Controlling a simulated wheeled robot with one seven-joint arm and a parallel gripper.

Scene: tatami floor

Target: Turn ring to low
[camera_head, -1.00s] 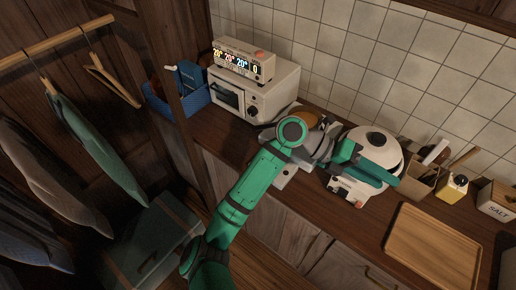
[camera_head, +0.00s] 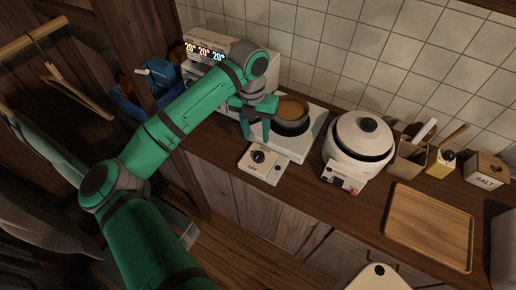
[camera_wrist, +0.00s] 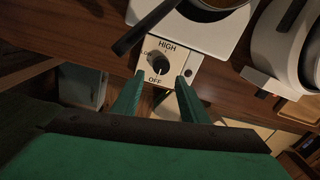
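The ring is a white single-burner hob (camera_head: 303,148) with a brown-filled pot (camera_head: 291,113) on it. Its control panel (camera_head: 274,173) sticks out at the front and carries a dark round knob (camera_head: 258,157). In the wrist view the knob (camera_wrist: 157,69) sits among the marks HIGH, LO and OFF, with OFF nearest my gripper. Its exact pointing is hard to tell. My gripper (camera_head: 255,140) is open above the panel, pointing down. In the wrist view my gripper (camera_wrist: 159,78) has one finger on either side of the knob, apart from it; its height above is unclear.
A rice cooker (camera_head: 359,146) stands right of the hob, with a wooden tray (camera_head: 431,226) farther right. A white oven (camera_head: 196,86) with a display on top stands behind my arm. The pot's handle reaches over the hob's front edge in the wrist view.

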